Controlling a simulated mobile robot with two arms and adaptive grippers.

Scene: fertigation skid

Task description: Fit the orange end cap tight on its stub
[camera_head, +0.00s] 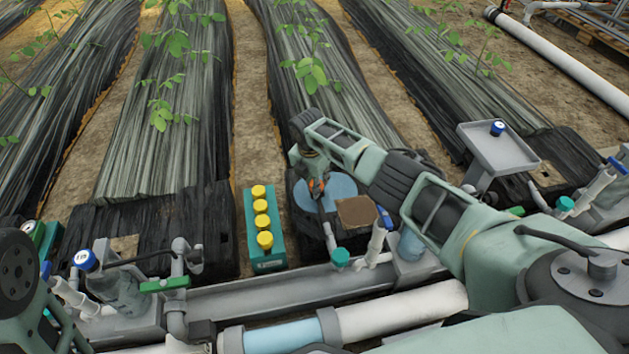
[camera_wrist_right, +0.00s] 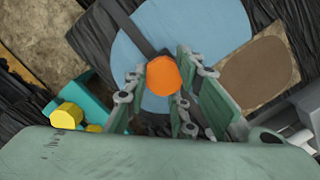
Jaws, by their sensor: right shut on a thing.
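The orange end cap (camera_wrist_right: 162,75) sits between the fingers of my right gripper (camera_wrist_right: 165,78), which is shut on it. In the head view, a little orange of the cap (camera_head: 317,186) shows at my right gripper (camera_head: 316,189). A slim grey pipe stub (camera_head: 329,232) rises from a teal fitting towards the gripper and meets it at the cap. My left gripper is out of view.
A blue round lid (camera_head: 343,188) and a brown patch (camera_head: 357,211) lie beneath the gripper. A green rack with several yellow caps (camera_head: 264,240) stands to the left. Blue-handled valves (camera_head: 86,260) and a grey trough (camera_head: 265,300) line the front. A grey tray stand (camera_head: 497,150) is at right.

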